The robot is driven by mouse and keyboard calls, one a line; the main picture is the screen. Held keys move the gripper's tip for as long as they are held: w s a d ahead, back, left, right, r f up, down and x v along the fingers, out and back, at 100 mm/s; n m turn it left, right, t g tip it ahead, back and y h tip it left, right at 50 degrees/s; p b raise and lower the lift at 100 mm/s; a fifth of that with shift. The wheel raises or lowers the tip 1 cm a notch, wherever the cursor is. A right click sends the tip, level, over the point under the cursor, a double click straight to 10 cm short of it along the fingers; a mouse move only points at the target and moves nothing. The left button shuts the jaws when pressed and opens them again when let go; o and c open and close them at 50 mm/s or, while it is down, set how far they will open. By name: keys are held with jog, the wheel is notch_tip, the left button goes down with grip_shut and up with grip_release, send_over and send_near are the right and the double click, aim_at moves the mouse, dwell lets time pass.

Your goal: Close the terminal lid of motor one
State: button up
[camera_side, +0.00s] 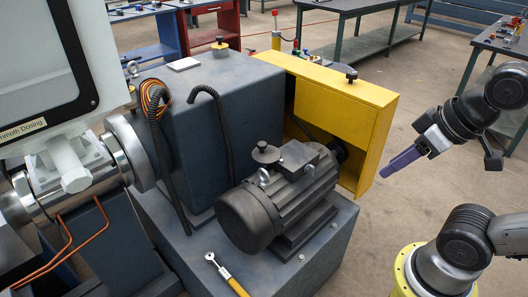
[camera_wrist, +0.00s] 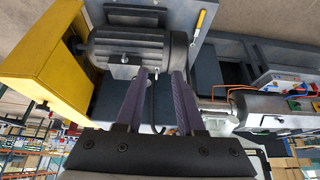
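The dark grey finned motor (camera_side: 280,205) sits on a blue-grey base beside the yellow guard. A terminal box (camera_side: 299,155) is on top of it, with a round disc and knob (camera_side: 266,153) at its left side. I cannot tell clearly how the lid sits. In the wrist view the motor (camera_wrist: 128,45) is at the upper left, with the small box (camera_wrist: 122,71) on its near side. My gripper (camera_side: 388,172) hangs in the air right of the yellow guard, apart from the motor. Its purple fingers (camera_wrist: 159,73) are spread in the wrist view, with nothing between them.
The yellow guard (camera_side: 345,112) stands between my gripper and the motor's far end. A large blue-grey housing (camera_side: 220,110) with black hoses is behind the motor. A yellow-handled lever (camera_side: 233,280) lies in front.

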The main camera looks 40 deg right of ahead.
jog(key=shift+m, duration=0.3)
jog(key=shift+c, duration=1.2)
jog(key=shift+m+t+h, duration=0.4)
jog(key=shift+m, duration=0.3)
jog(key=r, duration=0.1)
jog(key=w+d+r, duration=0.1)
jog(key=w+r, duration=0.1)
jog(key=shift+w+d+r, duration=0.15)
jog(key=shift+d, duration=0.2)
grip_shut()
jog(key=w+d+r+m+h, duration=0.1)
jog(key=w+r+h, duration=0.1)
jog(key=w, duration=0.9)
jog(key=w+d+r+m+h, duration=0.1)
jog(key=w+r, duration=0.1)
jog(key=w, duration=1)
jog(key=w+a+f+n+h, duration=0.1)
jog(key=w+a+f, duration=0.3)
jog(key=w+f, duration=0.4)
jog(key=w+a+f+n+g, duration=0.1)
jog(key=w+a+f, duration=0.2)
jog(key=w+f, duration=0.2)
jog(key=n+g, duration=0.1)
send_over(256, 158)
jog(key=shift+a+f, duration=0.1)
jog(key=shift+f, duration=7.35)
